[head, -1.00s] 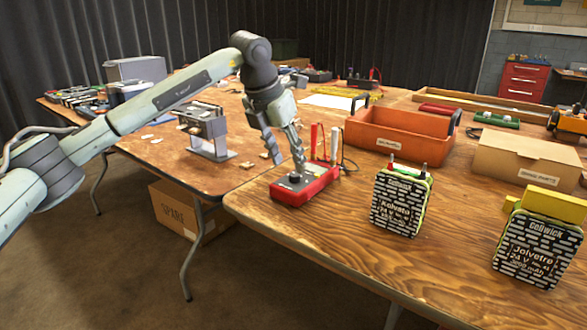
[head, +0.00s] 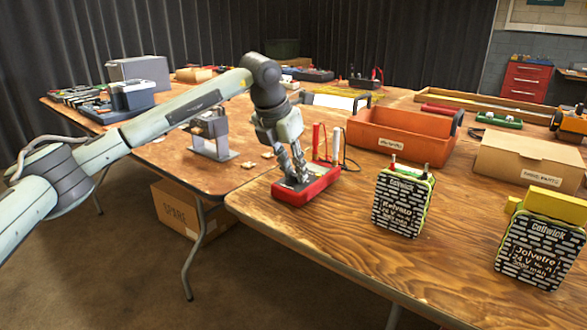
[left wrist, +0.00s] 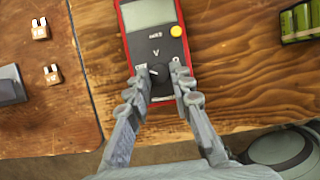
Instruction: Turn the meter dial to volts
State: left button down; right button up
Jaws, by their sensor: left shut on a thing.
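The red meter (head: 318,183) lies flat near the left corner of the wooden table. In the left wrist view the meter (left wrist: 150,30) shows a grey screen, a yellow button (left wrist: 176,31) and a "V" mark above the dark dial (left wrist: 158,72). My left gripper (head: 300,178) points down onto the meter's face. In the left wrist view its fingers (left wrist: 160,82) stand on both sides of the dial and are shut on it. The fingers hide part of the dial's surroundings. My right gripper is not in view.
A red and a white probe (head: 337,143) stand behind the meter. A battery pack (head: 402,205) stands to its right, with an orange bin (head: 400,142) behind. Small fuses (left wrist: 40,29) lie on the neighbouring table to the left.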

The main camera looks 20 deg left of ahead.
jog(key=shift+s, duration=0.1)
pick_arm(q)
jog(key=shift+a+m+g+h+p, duration=0.15)
jog(key=shift+m+g+h+p, duration=0.15)
jog(key=shift+m, duration=0.6)
jog(key=shift+w+r+m+h+p, duration=0.15)
jog(key=shift+m+h+p, duration=0.2)
jog(key=shift+m, duration=0.35)
jog(key=m+g+p, duration=0.1)
jog(key=m, duration=0.2)
jog(key=m+g+h+p, duration=0.1)
jog(key=m, duration=0.2)
jog(key=shift+w+a+p, duration=0.15)
jog(key=shift+p, duration=0.25)
jog(key=shift+w+m+g+h+p, duration=0.1)
jog(key=shift+m+g+h+p, duration=0.35)
jog(key=shift+m, duration=0.95)
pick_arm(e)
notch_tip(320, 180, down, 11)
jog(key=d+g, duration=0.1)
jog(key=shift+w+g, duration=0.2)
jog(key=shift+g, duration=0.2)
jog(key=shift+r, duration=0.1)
pick_arm(q)
jog(key=c, duration=1.3)
grip_release()
